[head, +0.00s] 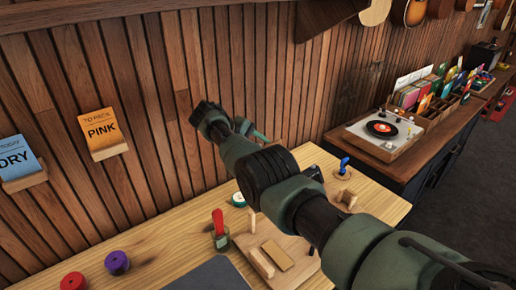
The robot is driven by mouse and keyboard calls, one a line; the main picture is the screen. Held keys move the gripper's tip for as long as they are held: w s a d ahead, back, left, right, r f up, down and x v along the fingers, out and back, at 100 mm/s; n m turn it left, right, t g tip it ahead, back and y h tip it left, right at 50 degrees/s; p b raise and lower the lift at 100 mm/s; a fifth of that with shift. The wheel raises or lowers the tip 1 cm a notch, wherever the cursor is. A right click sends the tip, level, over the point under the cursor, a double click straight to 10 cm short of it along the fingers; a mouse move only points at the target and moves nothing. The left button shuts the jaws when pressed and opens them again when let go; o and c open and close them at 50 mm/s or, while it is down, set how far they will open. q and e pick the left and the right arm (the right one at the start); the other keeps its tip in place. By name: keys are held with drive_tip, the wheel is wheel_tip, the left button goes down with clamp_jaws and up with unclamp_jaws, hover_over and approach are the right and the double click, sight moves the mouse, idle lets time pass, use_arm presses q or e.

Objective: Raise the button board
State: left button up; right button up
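No thing in view is clearly labelled as the button board. A light wooden board (284,234) with upright wooden blocks lies flat on the wooden table in the head view, and it may be the one meant. My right arm crosses over it from the lower right and hides much of it. My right gripper (228,122) is at the far end of this arm, above the table near the slatted wall, apart from the board. Its fingers are dark and turned away, so I cannot tell whether they are open. My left gripper is out of view.
On the table (160,235) are a red-handled tool (218,222), a blue-topped item (344,164), a green-rimmed roll (238,199), and red (73,281) and purple (117,262) round pieces. A record player (382,130) stands right.

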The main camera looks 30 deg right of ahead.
drive_tip(key=b+v, duration=0.2)
drive_tip(key=v, duration=0.5)
drive_tip(key=shift+a+r, duration=0.3)
drive_tip(key=shift+r, duration=0.05)
